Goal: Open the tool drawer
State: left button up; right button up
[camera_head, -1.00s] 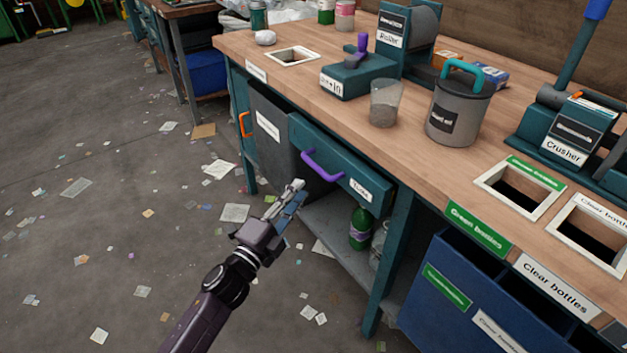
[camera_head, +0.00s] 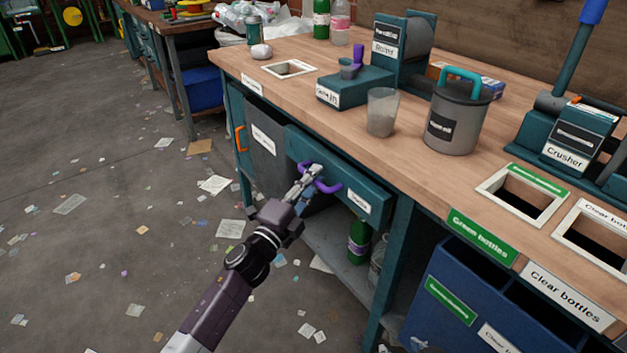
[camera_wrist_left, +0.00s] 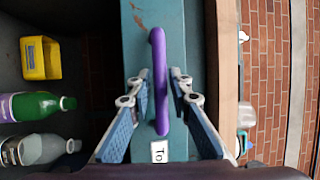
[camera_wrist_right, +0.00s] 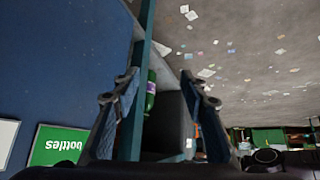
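The tool drawer (camera_head: 360,190) is a teal front under the wooden bench top, with a purple handle (camera_head: 327,186) and a white label; it looks shut. In the left wrist view the purple handle (camera_wrist_left: 159,80) runs between the spread fingers of my left gripper (camera_wrist_left: 154,90), with gaps on both sides. In the head view my left gripper (camera_head: 305,180) is at the handle and hides part of it. My right gripper (camera_wrist_right: 160,95) is open and empty in its wrist view, beside a blue surface. It is not clearly visible in the head view.
A green bottle (camera_head: 358,240) stands on the shelf below the drawer. A blue bin (camera_head: 440,305) stands at the right under the bench. The bench top holds a grey lidded pot (camera_head: 458,118), a clear cup (camera_head: 382,112) and a crusher (camera_head: 575,140). Paper scraps litter the floor.

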pick_arm(q)
grip_shut()
jog(key=shift+a, duration=0.1)
pick_arm(e)
jog(key=shift+s, duration=0.1)
jog(key=s+d+f+g+h+p, duration=0.1)
jog(key=s+d+g+p, duration=0.3)
jog(key=s, duration=0.6)
pick_arm(q)
jog(key=s+a+p, duration=0.1)
jog(key=s+a, duration=0.6)
jog(key=a, duration=0.3)
jog(key=s+a, duration=0.8)
jog(key=a, duration=0.2)
jog(key=shift+p, duration=0.4)
pick_arm(e)
notch_tip(320, 180, down, 8)
jog(key=w+a+g, duration=0.1)
jog(key=w, duration=0.1)
jog(key=shift+a, duration=0.2)
pick_arm(q)
jog(key=shift+a, duration=0.1)
grip_release()
